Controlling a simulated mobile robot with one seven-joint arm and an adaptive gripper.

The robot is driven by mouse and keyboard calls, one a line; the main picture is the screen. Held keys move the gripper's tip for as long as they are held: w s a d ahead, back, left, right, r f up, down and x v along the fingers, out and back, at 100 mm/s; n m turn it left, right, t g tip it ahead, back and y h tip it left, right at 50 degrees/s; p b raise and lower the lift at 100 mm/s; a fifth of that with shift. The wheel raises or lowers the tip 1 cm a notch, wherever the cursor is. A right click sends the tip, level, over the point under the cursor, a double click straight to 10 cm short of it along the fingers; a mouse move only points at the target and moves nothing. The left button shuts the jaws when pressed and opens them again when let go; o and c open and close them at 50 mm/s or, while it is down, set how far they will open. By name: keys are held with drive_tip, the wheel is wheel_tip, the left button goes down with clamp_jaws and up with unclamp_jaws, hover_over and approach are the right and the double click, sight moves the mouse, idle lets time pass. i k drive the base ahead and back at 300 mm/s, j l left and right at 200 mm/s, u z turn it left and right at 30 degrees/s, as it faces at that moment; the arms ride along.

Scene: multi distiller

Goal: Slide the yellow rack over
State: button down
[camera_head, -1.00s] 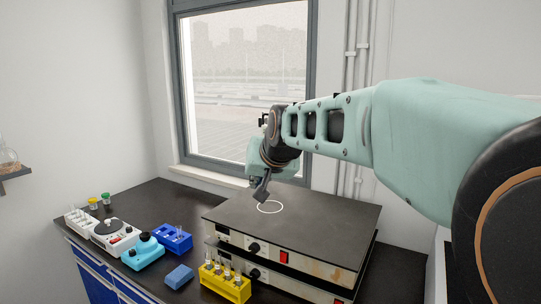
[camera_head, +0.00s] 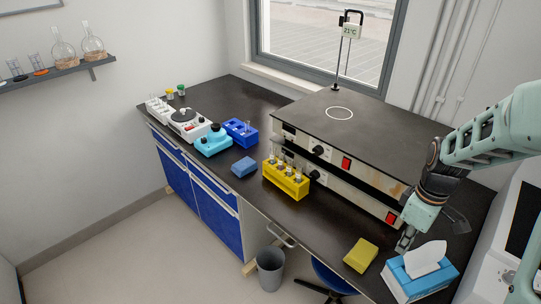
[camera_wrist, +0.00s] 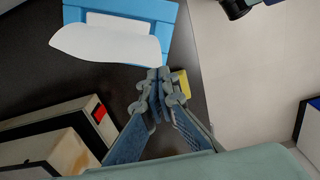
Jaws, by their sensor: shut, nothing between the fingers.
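The yellow rack (camera_head: 286,180) stands upright on the dark bench in front of the hot plates, with several capped vials in it. My gripper (camera_head: 403,246) is at the right end of the bench, well to the right of the rack, between the yellow sponge and the tissue box. In the wrist view my gripper (camera_wrist: 158,76) has its fingertips together, with nothing seen between them. The rack does not show in the wrist view.
A yellow sponge (camera_head: 361,255) and a blue tissue box (camera_head: 420,271) lie near my gripper. Stacked hot plates (camera_head: 350,140) stand behind the rack. A blue sponge (camera_head: 244,167) and a blue rack (camera_head: 241,132) are to its left. The bench front between the rack and the yellow sponge is clear.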

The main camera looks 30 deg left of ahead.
sight(289, 185)
drive_tip(key=i+j, duration=0.1)
drive_tip(key=j, duration=0.5)
drive_tip(key=i+j, duration=0.1)
drive_tip(key=j, duration=0.5)
drive_tip(key=i+j, duration=0.1)
drive_tip(key=j, duration=1.1)
drive_tip(key=i+j, duration=0.5)
drive_tip(key=i, duration=0.15)
drive_tip(key=l+z, duration=0.05)
